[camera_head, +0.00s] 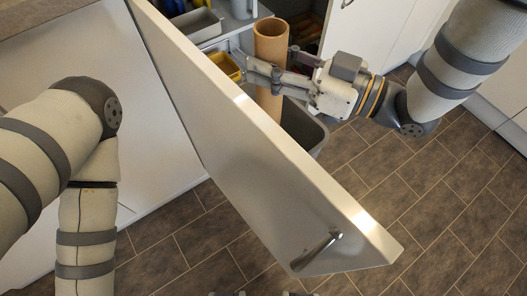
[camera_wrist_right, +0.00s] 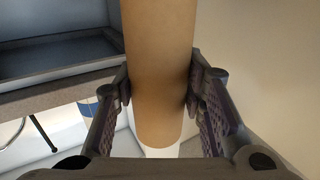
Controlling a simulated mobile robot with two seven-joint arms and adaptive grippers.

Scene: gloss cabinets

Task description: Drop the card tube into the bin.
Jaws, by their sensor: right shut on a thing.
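The card tube (camera_head: 270,45) is a brown, hollow cylinder held roughly upright behind the open white door. My right gripper (camera_head: 268,76) is shut on it around its middle. The right wrist view shows the tube (camera_wrist_right: 160,70) between the two fingers. The bin (camera_head: 312,134) is dark grey and stands behind the door, just below and right of the tube. The door hides much of the bin and the tube's lower end, so I cannot tell whether that end is inside the rim.
The white door (camera_head: 250,150) stands open across the middle, with a metal handle (camera_head: 318,250). A yellow container (camera_head: 226,66) and a grey tray (camera_head: 197,25) are in the cabinet behind it. Dark tiled floor (camera_head: 440,200) is clear at the right.

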